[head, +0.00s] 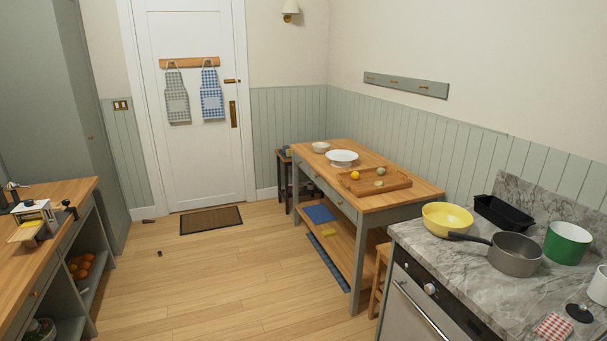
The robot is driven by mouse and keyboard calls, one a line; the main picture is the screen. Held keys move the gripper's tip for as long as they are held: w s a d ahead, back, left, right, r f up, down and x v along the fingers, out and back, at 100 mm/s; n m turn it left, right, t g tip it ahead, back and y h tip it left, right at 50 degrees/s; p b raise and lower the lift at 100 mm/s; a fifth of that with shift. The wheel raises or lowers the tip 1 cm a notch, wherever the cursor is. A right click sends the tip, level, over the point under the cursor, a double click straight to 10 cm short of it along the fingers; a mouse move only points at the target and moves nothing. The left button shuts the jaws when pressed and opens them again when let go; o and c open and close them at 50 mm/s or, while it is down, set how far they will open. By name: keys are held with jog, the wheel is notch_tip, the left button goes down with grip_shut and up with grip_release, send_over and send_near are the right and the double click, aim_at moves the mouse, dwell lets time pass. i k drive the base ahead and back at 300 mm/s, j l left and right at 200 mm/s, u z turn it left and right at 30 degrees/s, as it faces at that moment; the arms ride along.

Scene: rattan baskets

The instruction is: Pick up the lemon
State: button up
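A small round yellow-orange fruit (355,175), which looks like the lemon, shows on the wooden table against the wall. It is at the left end of a wooden tray (398,184); I cannot tell whether it lies inside the tray or at its edge. Several yellow-orange fruits (80,266) also sit on a shelf under the left counter, too small to identify. My gripper is not in view.
The wooden table (420,193) also holds a white plate (341,157) and a bowl (321,147). A stool (381,265) stands between it and the marble counter (440,262), which carries a yellow bowl (447,214) and a saucepan (516,256). The middle floor (220,285) is mostly clear.

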aim_at(355, 176)
jog(key=i, duration=2.65)
jog(key=i+j+z, duration=0.1)
jog(key=i, duration=1.25)
